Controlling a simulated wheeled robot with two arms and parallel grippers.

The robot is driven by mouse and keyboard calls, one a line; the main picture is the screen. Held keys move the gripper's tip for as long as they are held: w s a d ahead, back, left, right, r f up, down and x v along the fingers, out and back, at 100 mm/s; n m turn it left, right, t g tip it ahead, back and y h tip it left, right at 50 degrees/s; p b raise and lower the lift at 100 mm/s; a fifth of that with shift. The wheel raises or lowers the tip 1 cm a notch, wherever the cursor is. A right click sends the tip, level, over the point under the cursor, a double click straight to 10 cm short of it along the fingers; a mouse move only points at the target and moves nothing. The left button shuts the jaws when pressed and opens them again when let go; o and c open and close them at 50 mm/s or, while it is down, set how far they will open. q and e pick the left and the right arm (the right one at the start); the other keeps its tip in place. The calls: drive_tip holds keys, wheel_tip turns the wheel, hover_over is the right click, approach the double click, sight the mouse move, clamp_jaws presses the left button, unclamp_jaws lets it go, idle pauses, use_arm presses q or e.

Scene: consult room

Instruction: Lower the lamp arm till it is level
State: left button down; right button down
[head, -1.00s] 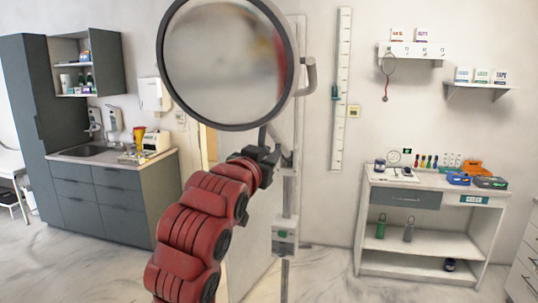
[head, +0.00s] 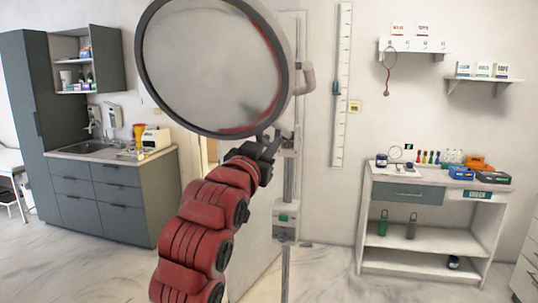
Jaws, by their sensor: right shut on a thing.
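The lamp's big round head (head: 205,65), a pale glassy disc in a dark rim, fills the upper middle of the head view, its face tilted. A pale curved bracket (head: 307,78) joins its right side. Behind it stands a grey upright post (head: 288,180) with a small box (head: 285,220) on it. The lamp arm itself is mostly hidden behind the head, so its angle cannot be told. My right gripper (head: 268,143), on the red arm, is at the head's lower right rim, shut on a part of the lamp mostly hidden there. My left gripper is not in view.
A white worktable (head: 440,185) with small supplies stands at the right, below wall shelves (head: 485,80). A grey sink cabinet (head: 110,190) stands at the left. A height scale (head: 342,110) hangs on the wall behind. The floor between the cabinet and worktable looks mostly clear.

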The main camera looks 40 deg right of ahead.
wheel_tip(320, 180, down, 9)
drive_tip(key=t+h+b, duration=0.2)
drive_tip(key=h+b, duration=0.1)
drive_tip(key=b, duration=1)
drive_tip(key=shift+w+d+f+m+h, duration=0.15)
drive_tip(key=shift+m+h, duration=0.15)
drive_tip(key=c, duration=0.8)
unclamp_jaws()
drive_tip(key=shift+c, duration=0.2)
drive_tip(key=b+v, duration=0.2)
drive_tip(key=v, duration=1.5)
drive_tip(key=shift+f, duration=0.1)
